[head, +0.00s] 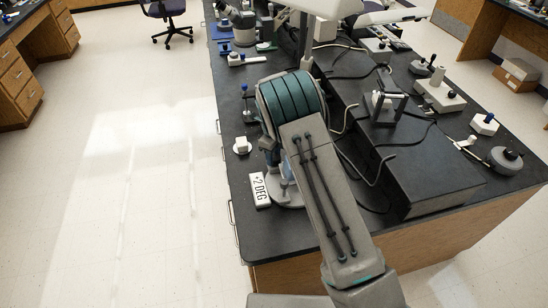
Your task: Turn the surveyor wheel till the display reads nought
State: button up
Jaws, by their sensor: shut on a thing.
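The display (260,190) is a small white plate on the near bench, and it reads "+2 DEG". Just right of it is the surveyor, whose round grey base (289,200) shows partly from under my arm. My gripper (274,158) points down over the surveyor and shows only in part, left of my arm's grey link. It is shut on what looks like the surveyor wheel. The wheel and the fingertips are mostly hidden by my arm.
A small white block (242,146) and a blue-topped post (246,97) stand near the bench's left edge. A long dark raised box (425,165) with cables lies right of my arm. A round grey device (506,159) sits at the far right. The floor at left is clear.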

jog(key=n+b, duration=0.3)
jog(key=n, duration=0.2)
jog(key=shift+n, duration=0.3)
dwell(0.4)
jog(key=o, duration=1)
jog(key=shift+s, duration=0.1)
jog(key=shift+c, duration=0.2)
notch_tip(320, 180, up, 14)
jog(key=b, duration=0.1)
